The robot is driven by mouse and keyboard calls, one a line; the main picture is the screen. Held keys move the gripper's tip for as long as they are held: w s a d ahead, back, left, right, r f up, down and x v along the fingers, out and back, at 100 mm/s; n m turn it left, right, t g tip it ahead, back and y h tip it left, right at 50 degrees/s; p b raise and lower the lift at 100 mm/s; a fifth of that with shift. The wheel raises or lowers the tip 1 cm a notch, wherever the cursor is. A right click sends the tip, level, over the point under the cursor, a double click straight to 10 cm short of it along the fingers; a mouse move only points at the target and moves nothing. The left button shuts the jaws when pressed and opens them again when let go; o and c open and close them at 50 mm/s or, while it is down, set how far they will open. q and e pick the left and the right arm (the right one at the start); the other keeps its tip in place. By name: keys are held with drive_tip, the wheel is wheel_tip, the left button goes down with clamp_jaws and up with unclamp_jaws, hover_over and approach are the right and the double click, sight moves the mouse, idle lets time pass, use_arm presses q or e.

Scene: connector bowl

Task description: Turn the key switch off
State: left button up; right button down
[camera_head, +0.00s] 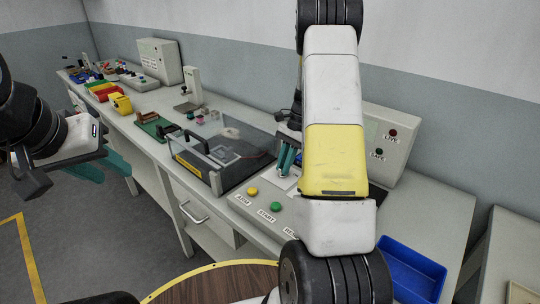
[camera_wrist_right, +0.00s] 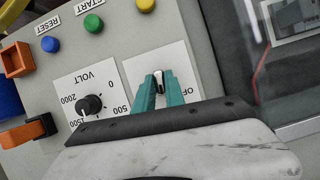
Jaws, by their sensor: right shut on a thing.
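The key switch (camera_wrist_right: 158,80) shows in the right wrist view as a small dark and metal knob on a white label plate (camera_wrist_right: 180,63). Part of an "OF" marking shows beside it. My right gripper (camera_wrist_right: 160,90) has its teal fingers shut on the key switch, one finger on each side. The lower part of the plate is hidden by the gripper. In the head view my right gripper (camera_head: 287,160) is at the panel, partly hidden by my arm. My left gripper (camera_head: 105,165) is open and empty at the left, away from the panel.
The panel carries a VOLT dial (camera_wrist_right: 90,104), a green START button (camera_wrist_right: 93,24), a blue button (camera_wrist_right: 50,45) and a yellow button (camera_wrist_right: 145,4). A clear-lidded case (camera_head: 225,150) stands left of the panel. A blue tray (camera_head: 410,270) is at the right.

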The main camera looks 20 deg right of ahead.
drive_tip(key=n, duration=0.2)
drive_tip(key=n+g+h, duration=0.1)
drive_tip(key=n, duration=0.2)
drive_tip(key=shift+w+n+g+h, duration=0.15)
drive_tip(key=shift+n+g+h, duration=0.15)
drive_tip(key=shift+a+n+g+h, duration=0.1)
drive_tip(key=shift+n+g+h, duration=0.4)
drive_tip(key=shift+n, duration=1.7)
drive_tip(key=shift+h, duration=0.3)
drive_tip(key=c, duration=1.4)
unclamp_jaws()
